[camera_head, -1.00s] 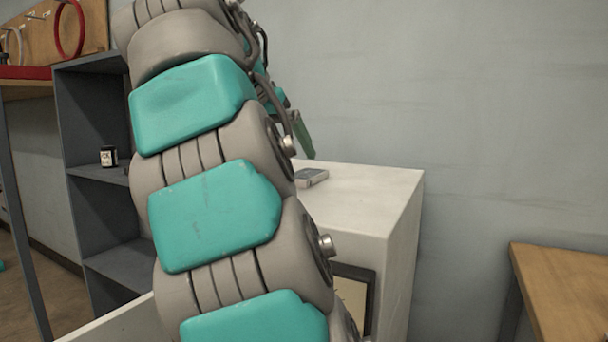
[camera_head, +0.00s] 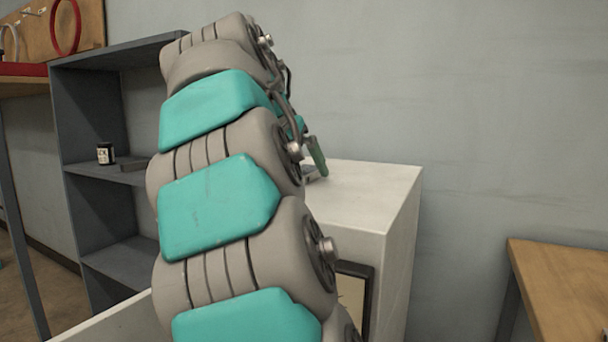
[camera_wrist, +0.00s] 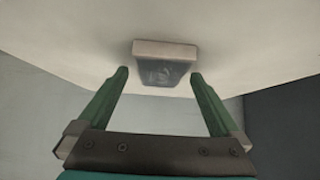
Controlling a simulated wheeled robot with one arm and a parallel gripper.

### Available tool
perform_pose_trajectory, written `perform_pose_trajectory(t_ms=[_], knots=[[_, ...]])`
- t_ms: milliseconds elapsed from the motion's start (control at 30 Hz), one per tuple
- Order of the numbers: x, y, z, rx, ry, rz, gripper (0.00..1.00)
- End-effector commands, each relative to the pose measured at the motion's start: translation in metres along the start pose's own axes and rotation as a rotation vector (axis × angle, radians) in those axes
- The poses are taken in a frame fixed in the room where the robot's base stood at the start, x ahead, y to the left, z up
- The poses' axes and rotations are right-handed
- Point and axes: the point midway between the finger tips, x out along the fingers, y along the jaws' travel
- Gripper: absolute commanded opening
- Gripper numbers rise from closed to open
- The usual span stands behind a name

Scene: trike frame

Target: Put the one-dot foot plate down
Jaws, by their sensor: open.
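A small flat grey plate (camera_wrist: 165,63) lies on the white cabinet top (camera_wrist: 60,45) in the wrist view. It has a pale edge and a darker face with faint marks; I cannot make out any dots. My gripper (camera_wrist: 159,76) is open, its two green fingers apart, with the plate in line with the gap at the fingertips. I see no finger touching it. In the head view my arm hides most of the gripper; one green finger (camera_head: 317,156) shows over the cabinet top, and only a sliver of the plate (camera_head: 308,172) shows beside it.
A dark grey shelf unit (camera_head: 85,135) stands left of the cabinet, with a small dark jar (camera_head: 105,154) and a flat dark piece (camera_head: 133,163) on it. A wooden table (camera_head: 565,280) is at the right. The cabinet top right of the gripper is clear.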

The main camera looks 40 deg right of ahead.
Motion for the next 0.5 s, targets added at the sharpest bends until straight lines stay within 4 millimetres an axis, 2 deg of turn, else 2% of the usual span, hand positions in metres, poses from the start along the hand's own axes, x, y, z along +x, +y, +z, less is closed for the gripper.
perform_pose_trajectory(t_ms=[233, 500], knots=[[0.0021, -0.0005, -0.0004, 0.0, 0.002, -0.002, 1.0], [0.0019, -0.0005, -0.0003, 0.0, 0.002, -0.002, 0.7]])
